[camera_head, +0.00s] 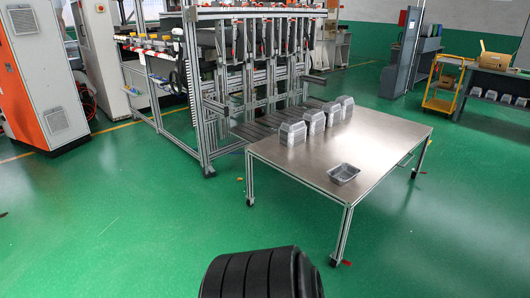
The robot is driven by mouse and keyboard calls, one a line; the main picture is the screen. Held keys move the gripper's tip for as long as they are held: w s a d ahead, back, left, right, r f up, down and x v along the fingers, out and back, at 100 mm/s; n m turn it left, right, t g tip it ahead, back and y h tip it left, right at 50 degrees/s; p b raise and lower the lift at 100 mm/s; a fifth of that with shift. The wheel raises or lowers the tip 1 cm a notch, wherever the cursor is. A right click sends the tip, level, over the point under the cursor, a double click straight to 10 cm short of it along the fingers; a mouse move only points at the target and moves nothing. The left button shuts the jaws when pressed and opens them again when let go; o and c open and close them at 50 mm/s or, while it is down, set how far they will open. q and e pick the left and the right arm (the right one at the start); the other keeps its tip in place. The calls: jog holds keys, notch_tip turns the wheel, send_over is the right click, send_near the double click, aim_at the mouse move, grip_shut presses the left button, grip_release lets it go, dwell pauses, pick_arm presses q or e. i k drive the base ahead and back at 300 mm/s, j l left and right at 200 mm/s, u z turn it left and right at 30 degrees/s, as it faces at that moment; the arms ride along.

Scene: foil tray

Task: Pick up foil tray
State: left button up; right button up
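A single silver foil tray (343,174) sits alone near the front right part of the metal-topped table (325,150), close to its front edge. It looks open side up and empty. Stacks of similar grey trays stand along the table's back left side, with one stack (292,132) at the left corner and another (345,106) further back. Neither of my grippers shows in the head view.
A metal-frame machine (200,100) with slatted chutes adjoins the table's back left side. A yellow cart (443,85) and a workbench (495,85) stand at the back right.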

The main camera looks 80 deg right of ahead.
aim_at(341, 174)
jog(key=z, duration=3.4)
jog(key=i+l+u, duration=0.1)
jog(key=u, duration=1.1)
jog(key=i+l+u, duration=0.15)
jog(key=l+u, duration=0.35)
jog(key=l, duration=0.3)
jog(key=l+u, duration=0.5)
jog(key=l, duration=0.3)
jog(key=k+l+u, duration=0.1)
jog(key=l+u, duration=0.4)
jog(key=l, duration=0.3)
